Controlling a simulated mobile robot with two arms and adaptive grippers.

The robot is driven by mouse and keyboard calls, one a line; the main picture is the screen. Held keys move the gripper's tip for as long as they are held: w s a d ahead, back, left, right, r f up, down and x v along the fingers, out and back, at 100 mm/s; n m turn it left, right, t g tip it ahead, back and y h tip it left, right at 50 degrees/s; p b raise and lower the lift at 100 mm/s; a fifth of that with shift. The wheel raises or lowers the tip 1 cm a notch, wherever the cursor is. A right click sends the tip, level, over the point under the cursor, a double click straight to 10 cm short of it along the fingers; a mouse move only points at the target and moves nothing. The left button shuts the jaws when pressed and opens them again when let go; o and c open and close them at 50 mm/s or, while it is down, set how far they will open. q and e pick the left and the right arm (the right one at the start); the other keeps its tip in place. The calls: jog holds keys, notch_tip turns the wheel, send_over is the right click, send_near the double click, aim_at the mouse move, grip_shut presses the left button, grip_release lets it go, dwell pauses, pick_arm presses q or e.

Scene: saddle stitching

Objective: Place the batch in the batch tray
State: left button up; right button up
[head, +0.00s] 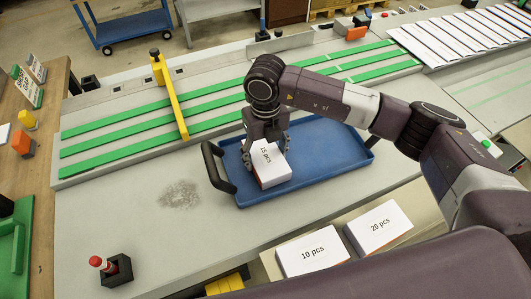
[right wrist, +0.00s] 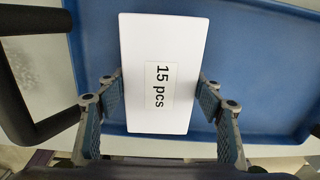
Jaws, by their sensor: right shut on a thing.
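The batch (head: 272,167), a white stack labelled "15 pcs", is over the left half of the blue batch tray (head: 320,180). My right gripper (head: 265,149) is shut on the batch, with one finger on each long side. In the right wrist view the batch (right wrist: 160,45) stands between the two fingers (right wrist: 160,105), with the tray's blue floor (right wrist: 255,50) around it. I cannot tell whether the batch touches the tray floor. My left gripper is not in view.
Two more stacks, "10 pcs" (head: 312,252) and "20 pcs" (head: 379,228), lie at the front. The tray's black handle (head: 214,168) stands at its left end. Behind are green conveyor strips (head: 120,148) and a yellow bar (head: 172,100). A red-topped stamp (head: 102,264) sits front left.

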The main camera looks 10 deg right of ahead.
aim_at(265, 155)
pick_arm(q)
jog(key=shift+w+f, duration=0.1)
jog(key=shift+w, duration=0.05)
pick_arm(e)
jog(key=o, duration=1.1)
jog(key=shift+f, duration=0.1)
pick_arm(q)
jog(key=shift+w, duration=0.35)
pick_arm(e)
jog(key=o, duration=0.4)
jog(key=shift+r, duration=0.25)
pick_arm(q)
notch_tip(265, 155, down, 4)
jog(key=b, duration=0.4)
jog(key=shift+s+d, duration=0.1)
pick_arm(e)
notch_tip(265, 155, up, 12)
jog(key=shift+f, duration=0.1)
